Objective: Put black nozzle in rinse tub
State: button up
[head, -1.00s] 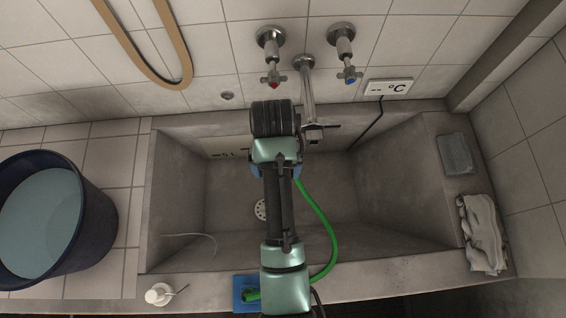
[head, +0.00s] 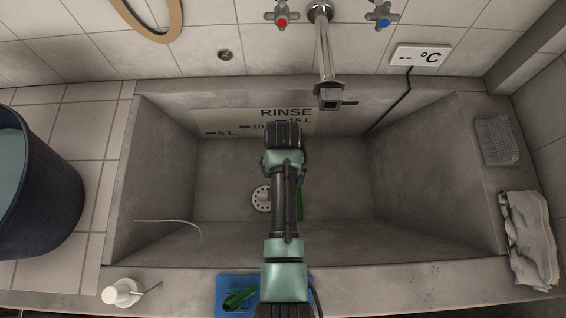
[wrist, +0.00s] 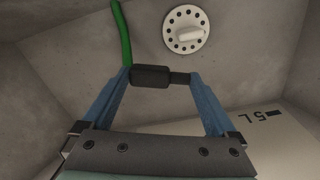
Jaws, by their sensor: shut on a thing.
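The black nozzle (wrist: 150,76), with a green hose (wrist: 122,35) running from its left end, lies crosswise between the blue fingers of my gripper (wrist: 161,77) in the wrist view. The gripper is shut on it. In the head view my arm reaches over the grey concrete rinse tub (head: 415,165), marked RINSE on its back wall, and hides the fingers and nozzle. A short piece of green hose (head: 299,203) shows beside the arm, over the tub. The round drain (head: 261,198) is left of the arm; in the wrist view it is above the nozzle. Nozzle height above the floor is unclear.
A metal spout (head: 325,60) hangs over the back of the tub. A blue mat (head: 228,296) with green hose lies on the front rim, near a white dispenser (head: 121,292). A dark bucket (head: 45,195) stands left. A cloth (head: 528,235) lies on the right ledge.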

jog(key=shift+f+b, duration=0.75)
jog(key=shift+f, duration=2.3)
jog(key=shift+f, duration=0.1)
jog(key=o, duration=1)
jog(key=shift+o, duration=0.2)
notch_tip(320, 180, up, 12)
jog(key=p, duration=0.3)
